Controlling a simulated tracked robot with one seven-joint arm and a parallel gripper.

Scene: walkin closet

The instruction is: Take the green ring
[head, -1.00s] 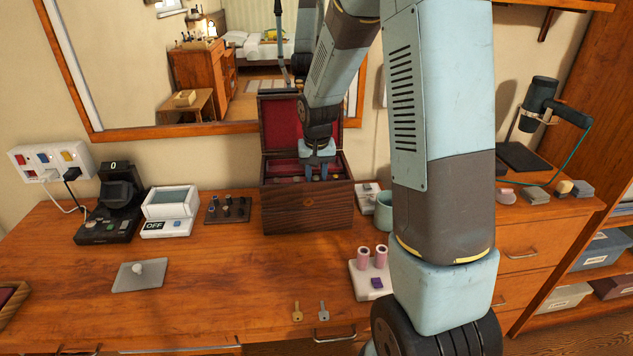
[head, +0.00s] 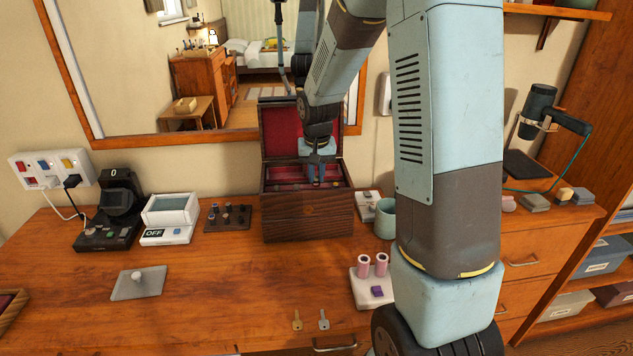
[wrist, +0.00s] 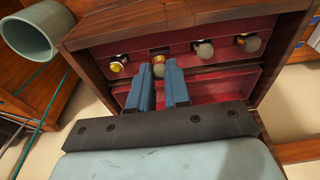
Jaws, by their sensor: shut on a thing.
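An open dark wooden box (head: 308,216) with a red lining stands on the dresser. In the wrist view, several rings sit in a row in its red insert: a gold ring with a yellow stone (wrist: 117,64) at the left, and two rings with dull grey-green stones, one (wrist: 204,49) right of my fingers and one (wrist: 250,43) farther right. My gripper (wrist: 160,72) reaches into the box, its blue fingers shut on a small gold-toned ring (wrist: 159,61), mostly hidden between the fingertips. Its stone colour is unclear. The gripper also shows in the head view (head: 317,180).
The raised lid (head: 284,130) stands behind my gripper. A green-grey cup (head: 385,218) and a white block with pink cylinders (head: 372,288) are right of the box. A dark stand with small pegs (head: 228,217) is on its left. Two keys (head: 310,320) lie in front.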

